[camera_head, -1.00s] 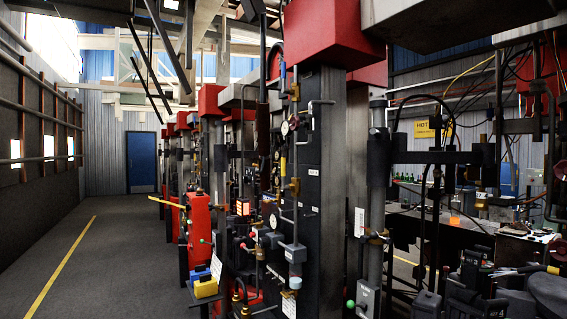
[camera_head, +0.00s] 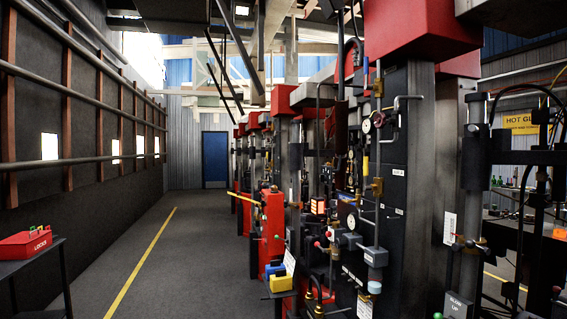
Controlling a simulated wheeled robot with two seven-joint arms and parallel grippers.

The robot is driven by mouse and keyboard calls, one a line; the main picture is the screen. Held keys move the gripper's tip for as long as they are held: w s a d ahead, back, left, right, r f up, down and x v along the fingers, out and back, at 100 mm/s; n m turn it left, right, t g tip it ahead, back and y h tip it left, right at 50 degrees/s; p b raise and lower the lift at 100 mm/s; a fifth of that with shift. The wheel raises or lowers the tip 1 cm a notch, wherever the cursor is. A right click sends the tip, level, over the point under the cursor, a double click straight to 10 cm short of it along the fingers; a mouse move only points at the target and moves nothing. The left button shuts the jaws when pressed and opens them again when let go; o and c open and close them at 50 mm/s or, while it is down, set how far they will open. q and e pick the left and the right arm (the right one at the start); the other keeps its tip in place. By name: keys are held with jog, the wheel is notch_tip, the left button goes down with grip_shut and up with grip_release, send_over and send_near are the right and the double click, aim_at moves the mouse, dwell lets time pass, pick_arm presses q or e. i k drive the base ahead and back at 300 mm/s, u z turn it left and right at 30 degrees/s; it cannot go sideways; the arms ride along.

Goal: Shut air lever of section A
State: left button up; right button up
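Several tall machine sections with red tops stand in a row on the right. The nearest dark column (camera_head: 392,190) carries pipes, two gauges (camera_head: 366,126) and brass valve fittings (camera_head: 376,187). A thin yellow piece (camera_head: 365,163) sits on a vertical pipe there. A long yellow bar (camera_head: 246,199) sticks out to the left above a red cabinet (camera_head: 272,225). I cannot tell which part is the air lever of section A, as no section letter is readable. Neither of my grippers is in view.
An open grey aisle floor (camera_head: 190,265) with a yellow line (camera_head: 140,262) runs to a blue door (camera_head: 215,160). A red box marked LOCKS (camera_head: 27,246) sits on a dark table (camera_head: 50,262) at the left. Yellow and blue boxes (camera_head: 279,281) stand beside the machines.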

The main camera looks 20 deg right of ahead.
aim_at(366, 187)
jog(key=u, duration=0.3)
jog(key=i, duration=3.35)
jog(key=z, duration=2.25)
